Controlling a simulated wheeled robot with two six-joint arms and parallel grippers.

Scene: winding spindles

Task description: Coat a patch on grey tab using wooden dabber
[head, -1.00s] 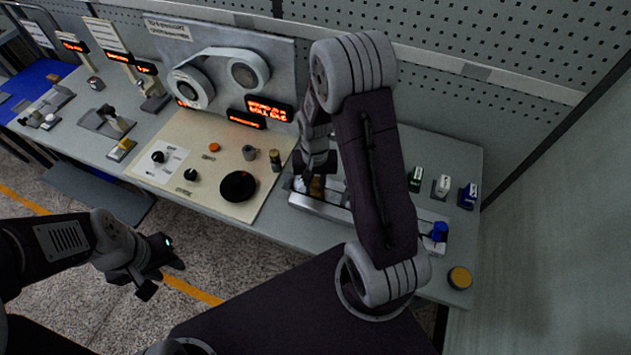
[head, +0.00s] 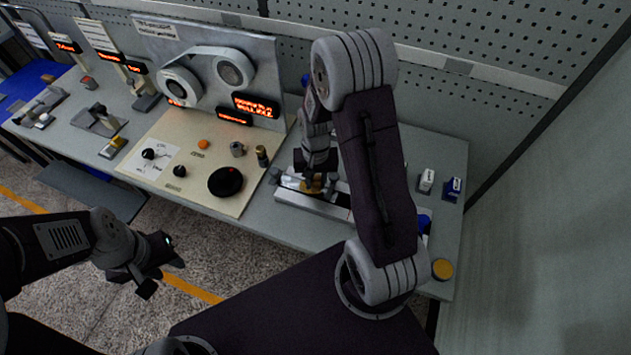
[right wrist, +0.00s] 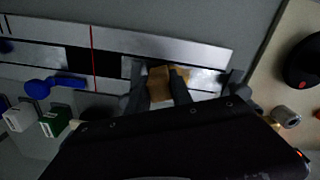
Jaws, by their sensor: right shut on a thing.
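My right gripper (head: 317,180) is low over the silver metal rail (head: 290,196) on the bench. In the right wrist view its two fingers (right wrist: 158,90) are closed on a tan wooden piece (right wrist: 159,80), which looks like the dabber. The piece is at the pale strip of the rail (right wrist: 205,78); whether it touches cannot be told. Its lower end is hidden by the fingers. I cannot single out the grey tab with certainty. My left gripper (head: 163,272) hangs over the floor in front of the bench, fingers apart and empty.
A beige panel (head: 150,188) with a black disc (head: 226,181) and knobs lies left of the rail. A blue tool (right wrist: 52,84) lies by the rail. White (head: 427,181) and blue (head: 453,189) bottles and a yellow-topped round tin (head: 442,268) stand right.

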